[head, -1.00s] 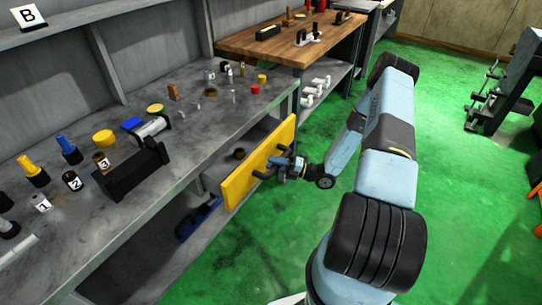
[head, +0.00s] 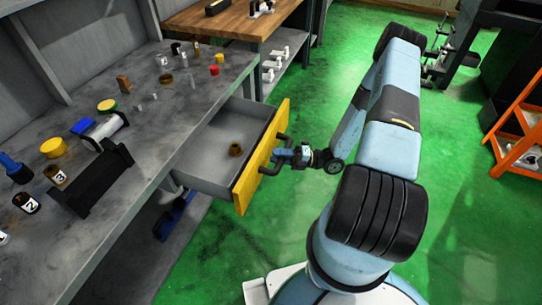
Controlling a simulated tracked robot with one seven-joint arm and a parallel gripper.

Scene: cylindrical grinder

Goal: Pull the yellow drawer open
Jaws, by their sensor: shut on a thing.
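The yellow drawer (head: 254,172) stands well out from under the grey workbench, and its grey inside shows. Its black bar handle (head: 268,168) is on the yellow front. My gripper (head: 279,157) is shut on the handle at the outer side of the front. The fingertips are small here and partly hidden against the handle.
The grey workbench (head: 150,145) carries a black holder (head: 92,180), numbered parts and coloured caps. A wooden-topped bench (head: 230,22) stands beyond. An orange rack (head: 520,130) is at the right.

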